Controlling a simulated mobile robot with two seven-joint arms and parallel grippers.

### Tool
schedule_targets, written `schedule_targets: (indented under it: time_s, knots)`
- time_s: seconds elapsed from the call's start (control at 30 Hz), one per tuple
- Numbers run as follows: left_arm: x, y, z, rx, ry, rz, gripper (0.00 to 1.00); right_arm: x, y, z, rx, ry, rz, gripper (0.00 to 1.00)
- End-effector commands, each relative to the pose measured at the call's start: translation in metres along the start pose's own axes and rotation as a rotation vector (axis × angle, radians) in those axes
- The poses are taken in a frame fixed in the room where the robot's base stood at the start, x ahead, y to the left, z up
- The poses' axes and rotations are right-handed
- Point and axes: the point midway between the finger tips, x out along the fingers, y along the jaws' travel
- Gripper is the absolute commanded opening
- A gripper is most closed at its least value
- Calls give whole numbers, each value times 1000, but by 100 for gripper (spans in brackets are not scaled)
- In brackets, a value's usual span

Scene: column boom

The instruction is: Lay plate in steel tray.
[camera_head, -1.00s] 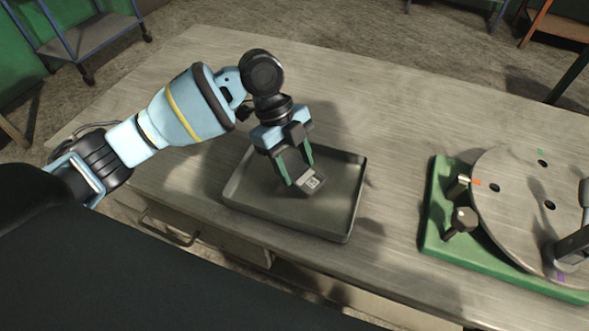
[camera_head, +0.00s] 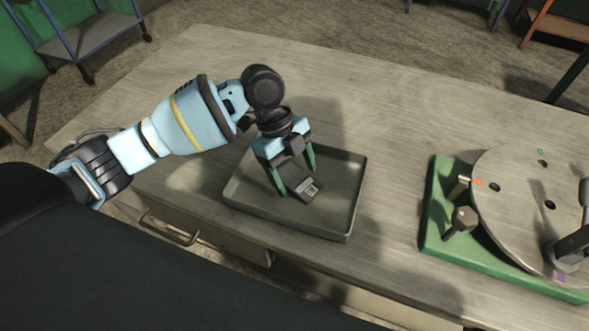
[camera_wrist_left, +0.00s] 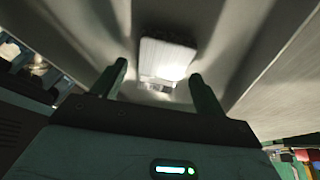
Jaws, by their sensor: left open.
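The plate (camera_head: 306,190) is a small grey rectangular piece with a lighter patch at one end. It lies in the steel tray (camera_head: 337,228), a shallow dark grey tray with a low rim on the bench. My left gripper (camera_head: 296,174) is above the tray with its green fingers spread, one on each side of the plate. In the left wrist view the plate (camera_wrist_left: 165,60) shows bright beyond the gap between the open fingertips (camera_wrist_left: 158,82), on the tray floor (camera_wrist_left: 108,22). My right gripper is not seen.
A green base (camera_head: 435,225) with a round grey disc (camera_head: 520,200) and black clamps stands on the bench to the right. The wooden bench top (camera_head: 400,125) is clear between it and the tray. A shelf cart (camera_head: 95,38) stands at the back left.

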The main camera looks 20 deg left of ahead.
Motion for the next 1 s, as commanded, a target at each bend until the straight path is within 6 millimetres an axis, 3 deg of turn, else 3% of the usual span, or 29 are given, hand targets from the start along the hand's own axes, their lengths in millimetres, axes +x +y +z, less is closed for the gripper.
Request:
schedule_targets:
  time_s: [0.23,0.7,1.0]
  knots:
    - [-20,-1,-1,1,-2,-4,73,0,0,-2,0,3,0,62]
    - [-105,-1,-1,-1,0,-2,73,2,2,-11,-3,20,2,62]
    - [-122,0,-1,0,1,1,73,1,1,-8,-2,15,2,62]
